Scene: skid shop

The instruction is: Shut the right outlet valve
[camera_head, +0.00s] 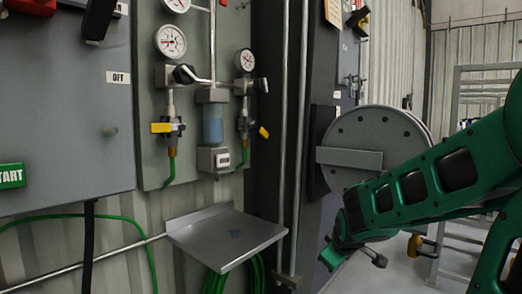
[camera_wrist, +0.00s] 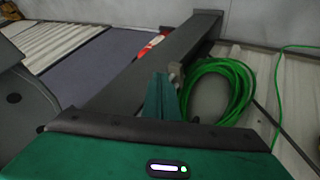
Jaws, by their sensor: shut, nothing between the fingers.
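The right outlet valve (camera_head: 243,126) sits on the gas panel below the right gauge, above a green hose. Its yellow handle (camera_head: 263,132) sticks out to the right and is foreshortened, so I cannot tell its exact angle. The left outlet valve has a yellow handle (camera_head: 161,128) that lies across its pipe. My gripper (camera_head: 328,259) hangs low to the right of the panel, well apart from both valves. In the wrist view its green fingers (camera_wrist: 160,97) are together and empty. No valve shows in that view.
A grey shelf (camera_head: 226,236) juts out under the panel. A coiled green hose (camera_wrist: 222,92) hangs below it. A dark column (camera_head: 306,150) and vertical pipes stand between the panel and my arm. A round grey door (camera_head: 375,138) is behind my arm. A grey cabinet (camera_head: 65,110) fills the left.

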